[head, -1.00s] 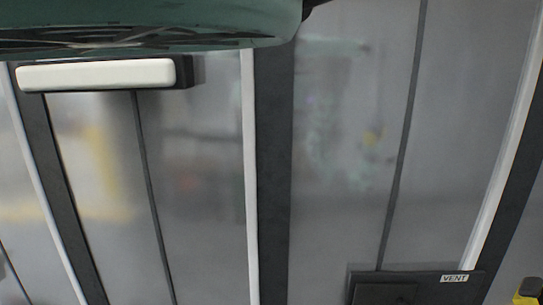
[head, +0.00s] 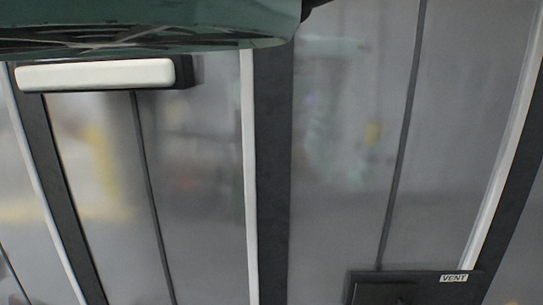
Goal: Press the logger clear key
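I see no logger and no clear key in the head view. My gripper is not in view. A dark panel labelled VENT (head: 420,287) sits at the bottom right, cut off by the lower edge. I cannot tell what lies below it.
Grey reflective door panels (head: 340,150) fill the view, split by a dark upright (head: 273,170) and pale strips. A long white bar on a dark mount (head: 95,74) is fixed at the upper left. A dark green body covers the top left.

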